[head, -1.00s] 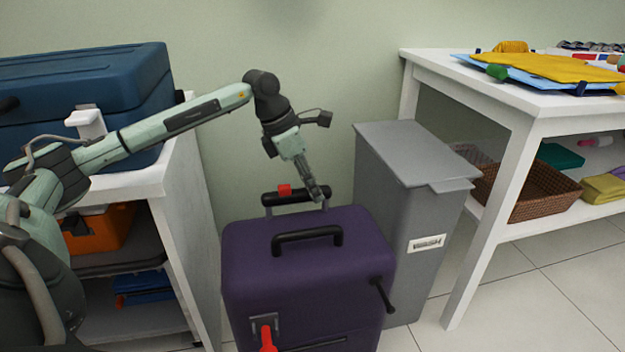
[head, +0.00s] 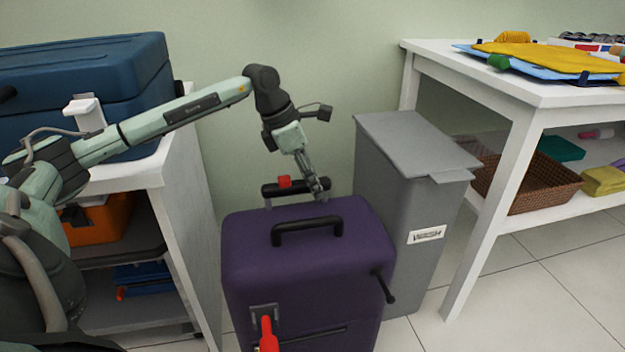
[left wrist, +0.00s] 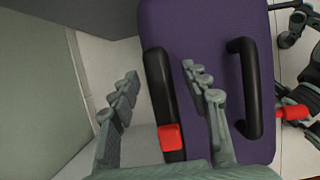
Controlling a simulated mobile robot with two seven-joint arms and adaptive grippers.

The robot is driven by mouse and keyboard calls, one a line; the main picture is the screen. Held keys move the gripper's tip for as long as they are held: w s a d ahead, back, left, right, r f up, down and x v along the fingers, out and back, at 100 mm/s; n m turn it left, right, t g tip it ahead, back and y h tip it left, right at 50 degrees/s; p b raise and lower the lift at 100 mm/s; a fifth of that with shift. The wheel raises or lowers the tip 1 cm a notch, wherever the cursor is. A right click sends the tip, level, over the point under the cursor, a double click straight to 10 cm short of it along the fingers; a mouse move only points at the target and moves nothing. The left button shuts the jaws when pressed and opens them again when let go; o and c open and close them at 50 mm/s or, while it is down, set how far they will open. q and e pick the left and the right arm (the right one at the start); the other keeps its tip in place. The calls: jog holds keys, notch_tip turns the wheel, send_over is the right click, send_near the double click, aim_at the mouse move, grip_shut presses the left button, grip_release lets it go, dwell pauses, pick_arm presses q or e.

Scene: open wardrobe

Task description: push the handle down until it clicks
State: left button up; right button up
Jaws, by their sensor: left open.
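A purple suitcase (head: 340,270) stands upright on the floor, and its top fills much of the left wrist view (left wrist: 205,30). Its raised pull handle (head: 305,187) has a black grip and a red button (head: 284,182) and stands at the back edge of the top. My left gripper (head: 321,193) is open at the right end of this grip. In the left wrist view the grip (left wrist: 157,90) and red button (left wrist: 169,138) lie between my spread fingers (left wrist: 165,98). I cannot tell whether the fingers touch it.
A fixed black carry handle (head: 306,228) sits on the suitcase top, close in front of the pull handle. A grey bin (head: 400,200) stands close on the right. A white shelf with a blue case (head: 95,80) is at left, a white table (head: 520,90) at right.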

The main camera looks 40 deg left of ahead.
pick_arm(q)
jog(key=v, duration=1.2)
